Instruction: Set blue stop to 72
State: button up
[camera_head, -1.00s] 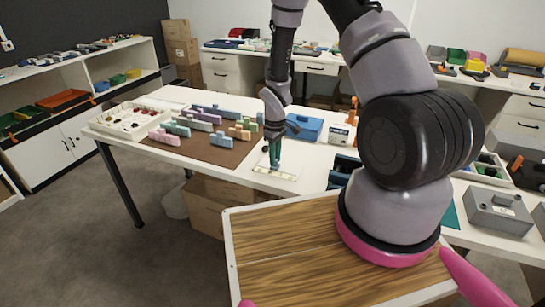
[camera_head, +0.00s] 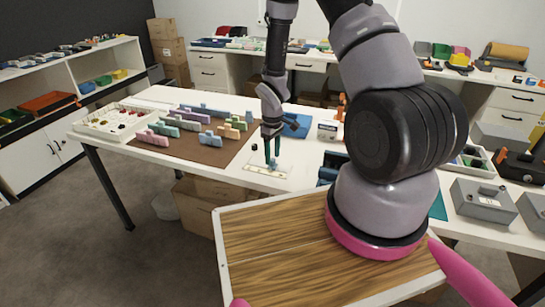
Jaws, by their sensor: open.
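A pale plate with a ruled scale strip (camera_head: 262,173) lies near the front edge of the white table. A small blue stop (camera_head: 274,163) sits on it, toward its right part. My gripper (camera_head: 272,158) points down over the plate, with its dark green fingers apart. The fingertips are at or just above the blue stop. I cannot tell whether they touch it. The scale numbers are too small to read.
A brown mat (camera_head: 190,150) with several coloured blocks lies left of the plate, beside a white tray (camera_head: 110,122) of small parts. A blue bin (camera_head: 297,126) stands behind. Grey boxes (camera_head: 481,202) stand at right. My arm hides part of the table.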

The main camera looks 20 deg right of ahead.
notch_tip(320, 180, up, 10)
jog(key=shift+f, duration=0.15)
dwell(0.3)
notch_tip(320, 180, up, 14)
jog(key=m+t, duration=0.2)
jog(key=m, duration=0.1)
send_over(273, 159)
jog(key=d, duration=0.2)
jog(key=s+r+m+t, duration=0.1)
jog(key=s+r+m, duration=0.3)
jog(key=r, duration=0.7)
jog(key=s+r+m+t+y, duration=0.2)
jog(key=s+r+m+t, duration=0.2)
jog(key=s+r, duration=0.9)
jog(key=s+m, duration=0.1)
jog(key=s, duration=0.2)
jog(key=shift+d, duration=0.2)
dwell(1.8)
